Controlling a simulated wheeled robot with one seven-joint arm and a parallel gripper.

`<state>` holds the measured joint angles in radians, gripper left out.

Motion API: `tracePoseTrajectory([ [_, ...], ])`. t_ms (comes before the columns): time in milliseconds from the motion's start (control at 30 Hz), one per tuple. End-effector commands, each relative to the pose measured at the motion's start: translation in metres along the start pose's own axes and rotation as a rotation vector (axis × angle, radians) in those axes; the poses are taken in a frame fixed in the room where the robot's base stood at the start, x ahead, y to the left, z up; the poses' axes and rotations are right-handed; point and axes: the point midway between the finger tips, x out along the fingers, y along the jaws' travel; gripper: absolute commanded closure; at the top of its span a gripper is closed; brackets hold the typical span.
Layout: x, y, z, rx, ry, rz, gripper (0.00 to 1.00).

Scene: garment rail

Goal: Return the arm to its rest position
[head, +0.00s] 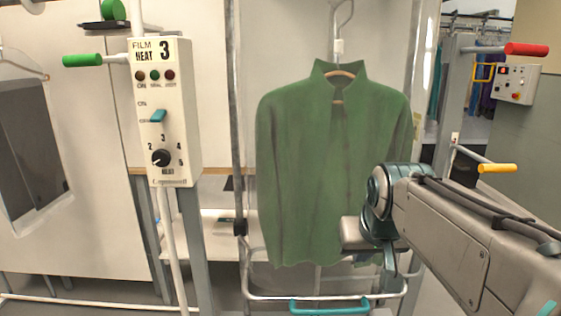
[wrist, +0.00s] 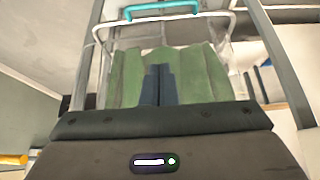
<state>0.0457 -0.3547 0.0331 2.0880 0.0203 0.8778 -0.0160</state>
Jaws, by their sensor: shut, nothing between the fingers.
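My arm reaches in from the right in the head view, in front of the lower right of a green jacket (head: 318,170). The jacket hangs on a hanger from a hook. In the wrist view, my gripper (wrist: 158,70) shows two dark fingers side by side, shut with nothing between them. The green jacket (wrist: 205,75) shows behind the fingers; I cannot tell whether they touch it. In the head view my gripper's fingertips are mostly hidden behind the wrist.
A film heat control box (head: 170,110) stands left of the jacket. A metal frame with a teal handle (head: 330,306) is below it. A red handle (head: 526,49) and a yellow handle (head: 497,168) stick out at right. A button panel (head: 516,84) is on the right.

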Motion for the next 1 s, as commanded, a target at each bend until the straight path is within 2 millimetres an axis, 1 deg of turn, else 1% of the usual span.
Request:
tracePoseTrajectory([
  [33,-0.007,-0.002,-0.001,-0.003,-0.008,-0.002,1.0],
  [267,-0.021,-0.003,0.008,-0.004,-0.044,-0.003,1.0],
  [467,-0.042,-0.003,0.018,0.002,-0.09,-0.001,1.0],
  [567,-0.059,-0.002,0.026,0.004,-0.126,0.0,1.0],
  [800,-0.096,-0.001,0.052,0.01,-0.217,0.003,1.0],
  [1000,-0.112,0.0,0.07,0.012,-0.267,0.004,1.0],
])
